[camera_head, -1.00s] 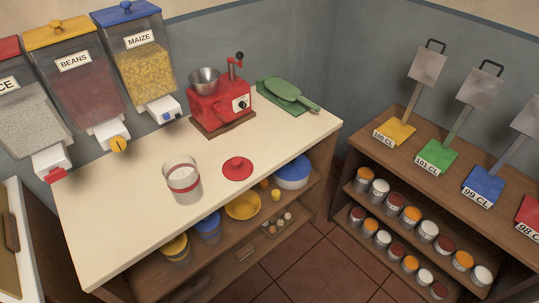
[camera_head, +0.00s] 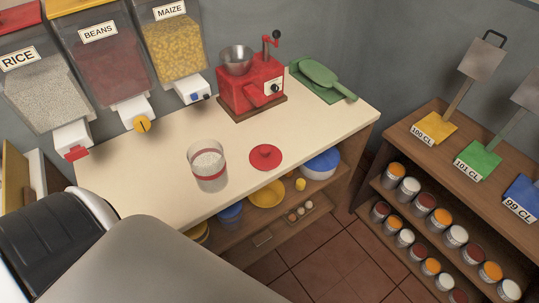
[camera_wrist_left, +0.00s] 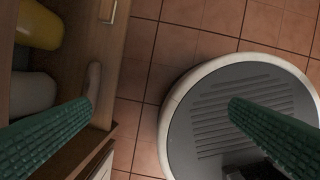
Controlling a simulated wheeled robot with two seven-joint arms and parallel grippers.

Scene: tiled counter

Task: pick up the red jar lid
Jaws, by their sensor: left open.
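The red jar lid (camera_head: 265,157) lies flat on the cream counter, knob up, to the right of the glass jar (camera_head: 208,171). The jar stands upright without a lid, has a red band and holds pale contents. My left arm enters the head view at lower left, but its gripper cannot be made out there. In the left wrist view my left gripper (camera_wrist_left: 160,103) shows two green ridged fingers, wide apart and empty, above the floor beside the wooden shelf unit. The lid is not in the wrist view. My right gripper is in neither view.
A red grinder (camera_head: 250,85) and a green scoop (camera_head: 322,74) stand behind the lid. Rice, beans and maize dispensers (camera_head: 170,45) line the wall. Bowls (camera_head: 266,194) sit on the shelf below the counter (camera_head: 140,170). The counter around the lid is clear.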

